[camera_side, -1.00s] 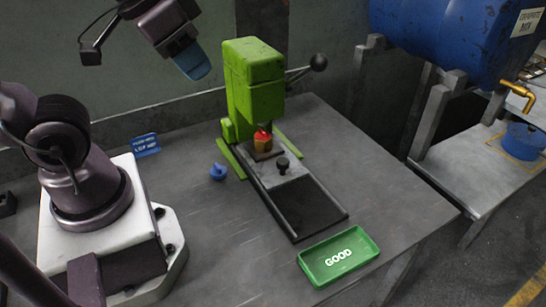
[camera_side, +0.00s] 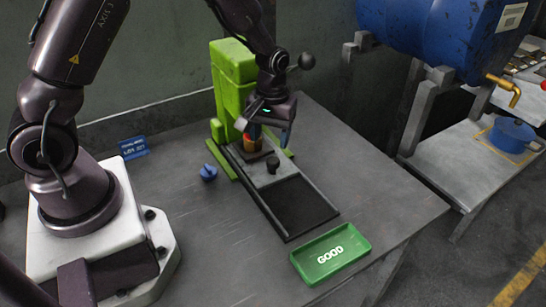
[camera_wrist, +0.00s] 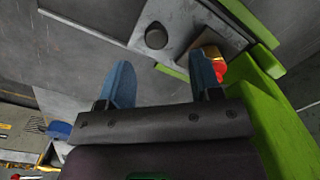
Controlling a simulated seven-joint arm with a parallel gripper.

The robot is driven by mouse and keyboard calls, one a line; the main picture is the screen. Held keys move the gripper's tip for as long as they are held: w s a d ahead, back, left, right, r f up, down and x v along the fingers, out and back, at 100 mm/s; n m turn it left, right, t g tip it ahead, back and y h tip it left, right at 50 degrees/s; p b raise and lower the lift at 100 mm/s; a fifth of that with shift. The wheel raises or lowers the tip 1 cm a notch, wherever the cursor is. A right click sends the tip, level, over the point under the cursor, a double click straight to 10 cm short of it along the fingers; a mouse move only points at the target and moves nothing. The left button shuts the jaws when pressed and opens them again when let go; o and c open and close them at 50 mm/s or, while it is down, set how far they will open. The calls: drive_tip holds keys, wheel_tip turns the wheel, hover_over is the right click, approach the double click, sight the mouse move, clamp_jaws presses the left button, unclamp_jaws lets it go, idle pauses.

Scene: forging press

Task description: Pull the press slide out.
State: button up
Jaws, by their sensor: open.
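The press slide (camera_side: 286,174) is a light grey plate with a dark upright knob (camera_side: 272,163). It sits at the press end of a dark rail bed (camera_side: 300,208), whose front part is bare. An orange and red workpiece (camera_side: 250,143) stands on the slide's rear, under the green press (camera_side: 232,75). My gripper (camera_side: 270,134) is above the slide, with blue fingers pointing down, open and empty. In the wrist view the knob (camera_wrist: 156,36) lies ahead of the gap between the fingers (camera_wrist: 163,80), apart from both. The workpiece (camera_wrist: 217,66) is partly hidden behind the right finger there.
A green GOOD tray (camera_side: 330,254) lies at the rail bed's front end. A small blue object (camera_side: 208,173) and a blue sign (camera_side: 133,148) are at the left. The press lever's ball (camera_side: 306,61) juts out behind my wrist. The table is clear front left.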

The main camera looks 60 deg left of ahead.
sight(273, 160)
drive_tip(key=shift+w+r+n, duration=0.2)
drive_tip(key=shift+w+n, duration=0.1)
drive_tip(key=shift+w, duration=0.1)
drive_tip(key=shift+f, duration=0.25)
wheel_tip(273, 160, down, 7)
drive_tip(key=shift+r, duration=0.1)
